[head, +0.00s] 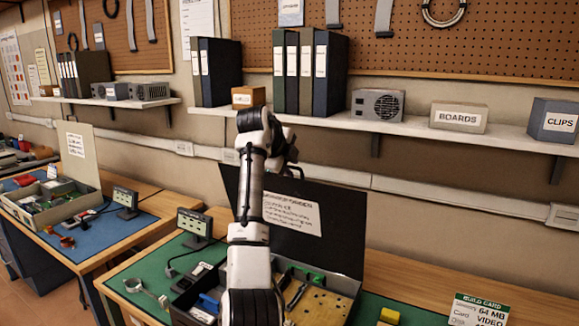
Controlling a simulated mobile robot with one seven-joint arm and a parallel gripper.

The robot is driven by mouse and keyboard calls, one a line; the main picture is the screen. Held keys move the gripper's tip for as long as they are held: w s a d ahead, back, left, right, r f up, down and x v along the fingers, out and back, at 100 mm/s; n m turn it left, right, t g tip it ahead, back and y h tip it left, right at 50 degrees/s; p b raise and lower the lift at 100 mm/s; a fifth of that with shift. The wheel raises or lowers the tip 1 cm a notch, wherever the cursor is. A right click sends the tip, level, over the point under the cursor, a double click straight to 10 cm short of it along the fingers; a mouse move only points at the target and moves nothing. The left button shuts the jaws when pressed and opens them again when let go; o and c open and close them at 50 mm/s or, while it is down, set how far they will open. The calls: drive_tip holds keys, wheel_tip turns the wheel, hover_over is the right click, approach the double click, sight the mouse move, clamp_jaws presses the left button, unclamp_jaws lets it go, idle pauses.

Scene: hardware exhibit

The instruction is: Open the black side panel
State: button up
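The black side panel (343,238) stands raised, tilted slightly back, at the rear of an open computer case (352,284) on the table. A white printed label is on its inner face. My arm crosses in front of the panel's left part and the case's middle. My gripper (296,171) is beyond the bend of the arm, near the panel's top edge, and is small, dark and mostly hidden. I cannot tell whether it touches the panel or whether its fingers are open.
A green mat (139,272) lies under the case. A small display (195,224) stands left of it. A yellow block (389,316) and a build card (478,311) are at right. A shelf (400,127) with binders and boxes runs along the wall behind. Another table (146,229) stands at left.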

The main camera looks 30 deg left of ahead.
drive_tip(key=shift+r, duration=0.1)
drive_tip(key=b+v, duration=0.4)
drive_tip(key=v, duration=0.9)
drive_tip(key=shift+s+r, duration=0.15)
drive_tip(key=shift+s, duration=0.15)
